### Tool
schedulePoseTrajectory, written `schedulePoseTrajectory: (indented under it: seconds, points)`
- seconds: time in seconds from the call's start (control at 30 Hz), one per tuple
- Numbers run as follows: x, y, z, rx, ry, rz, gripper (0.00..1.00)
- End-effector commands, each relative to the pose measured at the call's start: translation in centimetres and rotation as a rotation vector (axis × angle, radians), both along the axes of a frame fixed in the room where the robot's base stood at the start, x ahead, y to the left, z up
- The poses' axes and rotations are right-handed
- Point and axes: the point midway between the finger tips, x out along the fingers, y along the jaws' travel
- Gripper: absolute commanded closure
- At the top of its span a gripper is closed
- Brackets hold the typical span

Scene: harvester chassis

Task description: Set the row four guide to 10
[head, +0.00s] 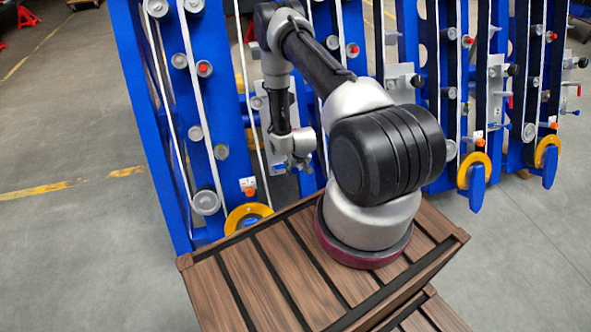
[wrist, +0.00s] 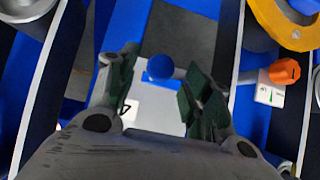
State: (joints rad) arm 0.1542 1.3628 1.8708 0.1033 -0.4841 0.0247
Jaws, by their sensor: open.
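My gripper (head: 297,163) is beside the blue chassis in the head view, reaching in front of one of its rows. In the wrist view my gripper (wrist: 160,95) is open, with dark green pads on its two fingers. A round blue knob (wrist: 160,67) shows between the fingers, in front of a pale grey plate (wrist: 155,108). I cannot tell whether either finger touches the knob. No scale or number is readable on the plate, and I cannot tell which row number this is. In the head view my arm hides part of this row.
An orange knob (wrist: 285,71) with a white label and a yellow ring (wrist: 287,22) are at right in the wrist view. Blue uprights (head: 215,120) with rollers and pale belts stand close around. Other rows have plates with levers (head: 497,75). Open floor (head: 70,130) lies left.

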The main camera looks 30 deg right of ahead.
Motion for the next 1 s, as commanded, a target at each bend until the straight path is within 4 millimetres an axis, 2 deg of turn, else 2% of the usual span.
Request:
schedulePoseTrajectory:
  seconds: [0.2,0.4,0.6,1.0]
  points:
    - [-1.8,0.5,4.7,0.000,-0.001,0.000,0.50]
    - [-3.1,0.9,7.9,0.000,0.000,0.000,0.50]
    - [-3.6,1.0,9.1,0.000,0.000,0.000,0.50]
    - [-3.6,1.0,9.1,0.000,0.000,0.000,0.50]
